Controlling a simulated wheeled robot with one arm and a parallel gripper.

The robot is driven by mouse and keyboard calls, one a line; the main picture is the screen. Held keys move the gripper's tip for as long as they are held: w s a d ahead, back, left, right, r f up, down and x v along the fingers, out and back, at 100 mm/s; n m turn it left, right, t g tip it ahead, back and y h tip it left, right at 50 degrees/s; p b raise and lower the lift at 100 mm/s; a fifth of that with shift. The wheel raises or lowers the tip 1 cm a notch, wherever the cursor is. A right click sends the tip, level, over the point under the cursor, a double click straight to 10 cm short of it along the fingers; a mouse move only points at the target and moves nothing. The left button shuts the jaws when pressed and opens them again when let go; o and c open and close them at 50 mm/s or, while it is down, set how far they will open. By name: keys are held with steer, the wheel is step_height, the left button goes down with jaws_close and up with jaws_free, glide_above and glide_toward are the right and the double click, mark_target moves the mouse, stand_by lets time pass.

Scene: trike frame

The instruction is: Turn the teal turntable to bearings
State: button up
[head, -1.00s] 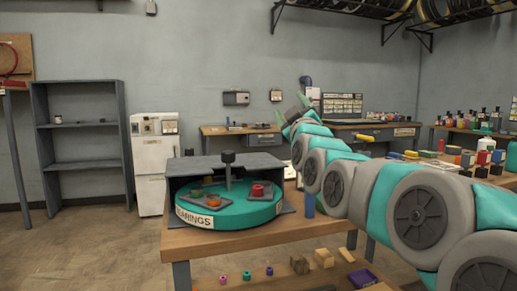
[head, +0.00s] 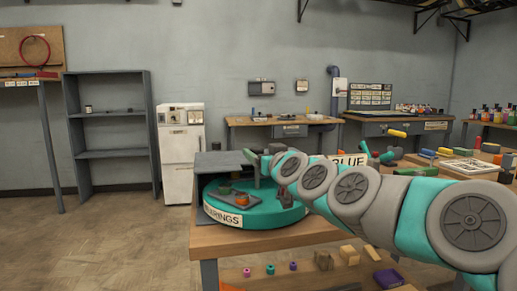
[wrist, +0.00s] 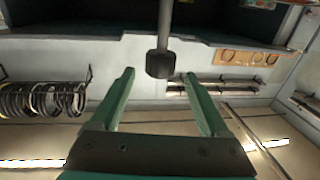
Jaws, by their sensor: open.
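The teal turntable (head: 262,218) stands on a wooden table in the head view, its BEARINGS label (head: 222,217) facing front left. On its top I see a grey tray with an orange and a green item (head: 241,199). A grey post (head: 257,176) rises from it. My gripper (head: 263,157) is at the post's top, partly hiding it. In the wrist view, my open fingers (wrist: 158,73) stand either side of the dark knob (wrist: 160,63), with gaps on both sides.
A dark grey cover (head: 222,161) stands over the turntable's back. A BLUE label (head: 347,160) shows behind my arm. Blocks and a purple tray (head: 388,278) lie on the lower shelf. The floor at left is clear.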

steer(key=shift+x, duration=1.85)
jaws_close()
